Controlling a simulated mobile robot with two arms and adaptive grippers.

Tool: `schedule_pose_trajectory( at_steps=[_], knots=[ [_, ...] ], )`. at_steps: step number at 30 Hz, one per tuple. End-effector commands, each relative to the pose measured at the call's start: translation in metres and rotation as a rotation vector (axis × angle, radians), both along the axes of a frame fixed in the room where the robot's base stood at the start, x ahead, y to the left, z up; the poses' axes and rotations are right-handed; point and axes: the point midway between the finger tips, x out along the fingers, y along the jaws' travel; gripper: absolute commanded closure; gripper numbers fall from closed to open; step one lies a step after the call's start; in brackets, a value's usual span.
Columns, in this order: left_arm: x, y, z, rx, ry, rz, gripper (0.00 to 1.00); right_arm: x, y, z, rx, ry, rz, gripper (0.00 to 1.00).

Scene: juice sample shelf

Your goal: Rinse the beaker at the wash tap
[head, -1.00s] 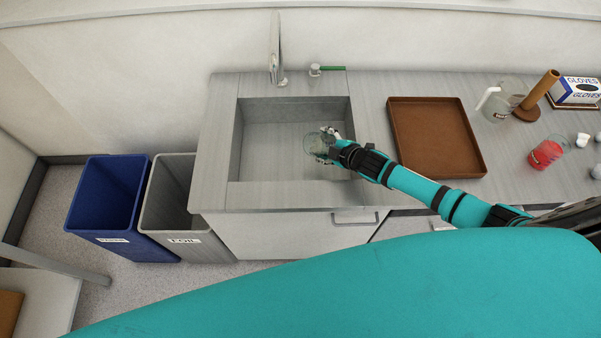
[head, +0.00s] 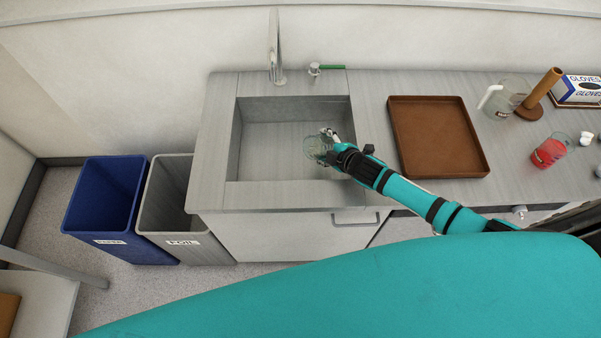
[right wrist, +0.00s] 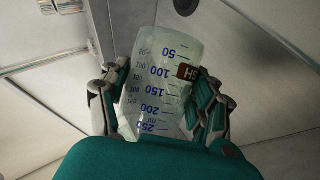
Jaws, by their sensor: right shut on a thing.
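The clear beaker (head: 315,148) is over the right part of the sink basin (head: 262,168). My right gripper (head: 328,147) is shut around its side. In the right wrist view the beaker (right wrist: 162,85) sits between the two fingers, with blue graduation marks and a small brown label on its wall. Its numbers appear upside down there. Whether it holds any liquid I cannot tell. The wash tap (head: 275,50) stands behind the basin, back from the beaker and to its left. No water stream is visible. My left gripper is not in view.
A small fitting with a green lever (head: 328,67) is right of the tap. A brown tray (head: 391,125) lies right of the sink. Further right are a jug (head: 508,95), a beaker of red liquid (head: 548,152) and a gloves box (head: 578,88). Blue (head: 108,205) and grey (head: 165,210) bins stand left.

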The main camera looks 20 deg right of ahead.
Motion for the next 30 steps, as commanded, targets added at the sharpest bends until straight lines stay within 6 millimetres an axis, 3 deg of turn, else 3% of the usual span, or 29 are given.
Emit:
schedule_pose_trajectory(
  at_steps=[30],
  knots=[
    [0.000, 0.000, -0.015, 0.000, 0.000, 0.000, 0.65, 0.000, 0.001, 0.002, -0.123, -0.052, 0.001, 0.83]
  ],
)
